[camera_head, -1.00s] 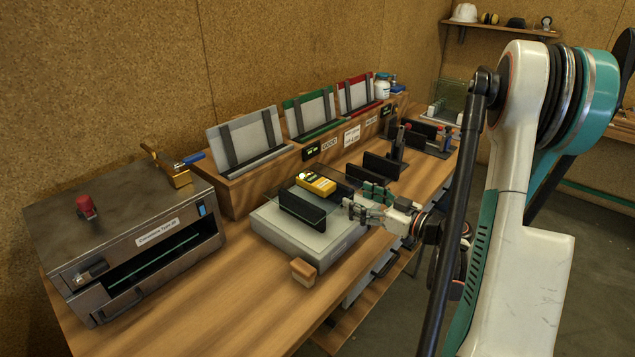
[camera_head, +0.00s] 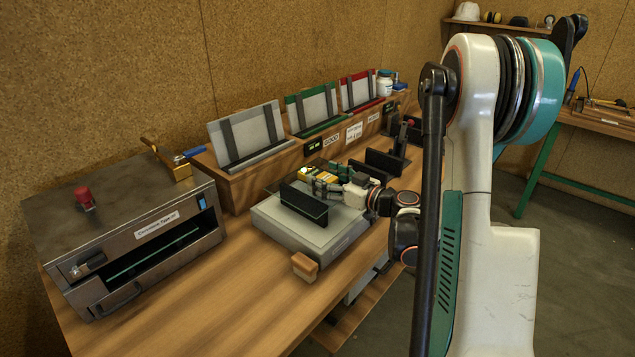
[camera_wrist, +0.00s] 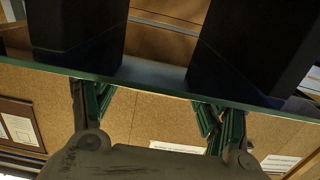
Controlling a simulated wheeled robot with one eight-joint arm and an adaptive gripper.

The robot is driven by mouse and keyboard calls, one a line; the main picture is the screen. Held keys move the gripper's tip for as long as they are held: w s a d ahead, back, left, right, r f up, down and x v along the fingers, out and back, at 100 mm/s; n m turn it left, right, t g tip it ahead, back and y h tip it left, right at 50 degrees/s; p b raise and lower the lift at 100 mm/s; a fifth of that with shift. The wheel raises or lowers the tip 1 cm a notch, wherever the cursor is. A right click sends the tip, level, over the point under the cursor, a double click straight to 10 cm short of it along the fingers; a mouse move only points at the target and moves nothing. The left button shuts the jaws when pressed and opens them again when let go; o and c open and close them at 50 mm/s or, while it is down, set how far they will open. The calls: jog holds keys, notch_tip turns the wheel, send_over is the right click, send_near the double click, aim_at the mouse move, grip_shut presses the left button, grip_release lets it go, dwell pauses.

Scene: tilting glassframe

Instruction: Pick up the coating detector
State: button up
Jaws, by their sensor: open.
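The coating detector is a small yellow device (camera_head: 306,173) on the grey platform (camera_head: 285,233), behind the black upright block in the head view. My gripper (camera_head: 325,178) is open and right beside the detector, covering part of it. I cannot tell whether they touch. In the wrist view the two green-tipped fingers (camera_wrist: 155,105) stand wide apart, with a glass edge (camera_wrist: 160,88) running across in front of them. I cannot make out the detector in the wrist view.
A black upright holder (camera_head: 303,204) stands close in front of my gripper. A metal oven-like box (camera_head: 130,240) is at the left. Grey, green and red racks (camera_head: 313,108) line the back. A wooden block (camera_head: 305,267) sits at the platform's front corner.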

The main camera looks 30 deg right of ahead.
jog(key=shift+x, duration=0.8)
jog(key=c, duration=1.3)
jog(key=shift+c, duration=0.2)
